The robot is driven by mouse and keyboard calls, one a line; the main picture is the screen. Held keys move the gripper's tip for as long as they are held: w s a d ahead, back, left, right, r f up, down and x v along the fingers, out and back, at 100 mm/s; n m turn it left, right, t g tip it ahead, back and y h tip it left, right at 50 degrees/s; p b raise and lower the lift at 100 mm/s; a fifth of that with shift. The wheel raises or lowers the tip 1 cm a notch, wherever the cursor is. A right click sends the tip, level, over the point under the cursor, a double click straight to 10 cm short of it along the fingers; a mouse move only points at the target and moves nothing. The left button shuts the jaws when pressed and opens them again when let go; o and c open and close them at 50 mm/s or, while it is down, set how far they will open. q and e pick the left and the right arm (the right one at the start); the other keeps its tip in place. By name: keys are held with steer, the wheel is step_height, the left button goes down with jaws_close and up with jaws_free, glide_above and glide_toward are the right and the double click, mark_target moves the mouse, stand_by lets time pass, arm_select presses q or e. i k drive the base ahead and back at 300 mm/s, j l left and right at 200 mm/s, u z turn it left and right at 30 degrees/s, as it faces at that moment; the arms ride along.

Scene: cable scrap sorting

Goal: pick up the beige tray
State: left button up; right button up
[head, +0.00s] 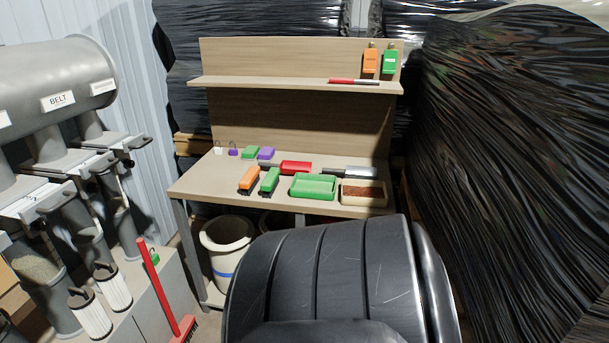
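The beige tray (363,201) sits at the front right corner of the workbench top (213,178) in the head view. It is a small rectangular tray with brown granular material inside. A green tray (314,193) stands just to its left. A grey metal scoop or tool (350,172) lies right behind it. Neither of my grippers shows in the head view, so I cannot see whether they are open or shut.
A large dark ribbed shape (325,275) fills the foreground before the bench. A red scoop (294,168), an orange brush (249,179) and a green brush (270,181) lie left of the trays. A white bucket (226,245) stands below. Black-wrapped stacks (520,150) rise at right.

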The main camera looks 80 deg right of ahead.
mark_target(353, 192)
steer(key=l+z, duration=0.1)
steer(key=z, duration=0.35)
steer(key=i+l+z, duration=0.1)
steer(key=z, duration=0.35)
steer(key=i+l+z, duration=0.1)
steer(key=z, duration=0.75)
steer(key=i+z, duration=0.25)
steer(key=z, duration=0.2)
steer(key=i+z, duration=0.4)
steer(key=i+j+z, duration=0.15)
steer(key=z, duration=0.3)
steer(key=i+j+z, duration=0.2)
steer(key=z, duration=0.25)
steer(key=i, duration=0.05)
